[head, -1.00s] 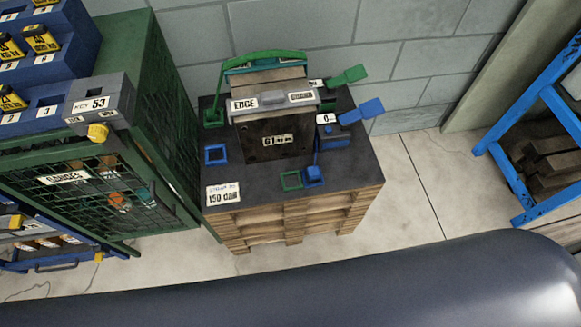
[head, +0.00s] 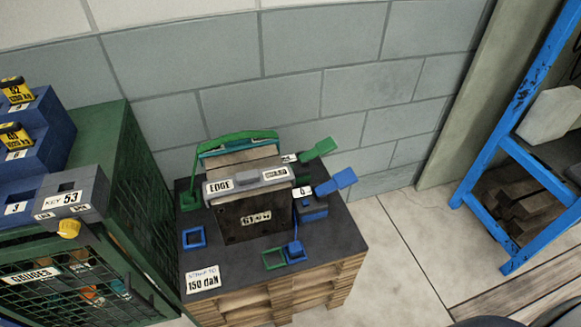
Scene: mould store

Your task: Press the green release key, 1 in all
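A green paddle-like part (head: 318,149) sticks out to the right at the back of a dark mould block (head: 250,225), beside a blue paddle-like part (head: 335,183). No readable label marks either as the release key. A green band (head: 238,140) arches over the block top and runs down to a green fitting (head: 191,202). A green square frame (head: 273,259) lies on the pallet's dark top next to a small blue fitting (head: 294,251). Neither of my grippers shows, so nothing of mine touches these things.
The mould stands on a wooden pallet stack (head: 290,300) against a block wall (head: 320,80). A green mesh cabinet (head: 140,190) stands close on the left. A blue rack (head: 520,155) stands at the right. Bare floor (head: 400,250) lies between pallet and rack.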

